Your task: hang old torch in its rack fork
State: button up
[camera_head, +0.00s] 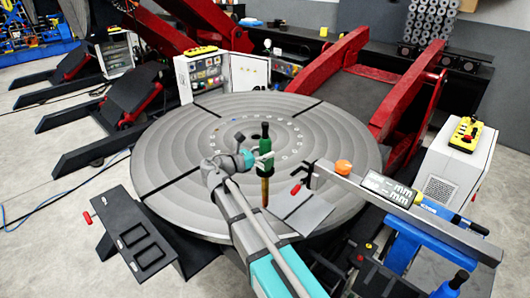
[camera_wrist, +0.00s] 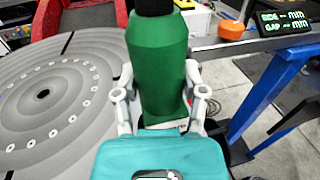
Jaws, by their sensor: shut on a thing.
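The old torch (camera_head: 264,147), green with a black top and a copper-coloured lower end, stands upright in the head view. My gripper (camera_head: 257,157) is shut on its green body, and the torch is over the right-hand part of the round table as seen from above. In the wrist view the torch (camera_wrist: 158,65) fills the middle, with the grey fingers of my gripper (camera_wrist: 158,103) on both sides of it. Its lower end is hidden there. I cannot clearly pick out the rack fork in either view.
The ringed round turntable (camera_head: 185,180) lies below. A grey beam (camera_head: 400,208) with a digital display (camera_head: 390,190) and an orange knob (camera_head: 343,167) runs to the right. A black tray bracket (camera_head: 135,240) sits at front left. Red tilt arms (camera_head: 405,95) rise behind.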

aim_at(259, 164)
jog(key=shift+f+b, duration=1.9)
jog(key=shift+f, duration=0.1)
jog(key=shift+s+a, duration=0.1)
jog(key=s+d+v, duration=0.1)
jog(key=s+v, duration=0.1)
jog(key=v, duration=0.8)
dwell(1.1)
jog(key=shift+s, duration=0.15)
jog(key=shift+f, duration=0.15)
notch_tip(259, 164, down, 2)
jog(key=shift+f+b, duration=0.1)
jog(key=shift+b, duration=1.15)
jog(key=shift+a, duration=0.2)
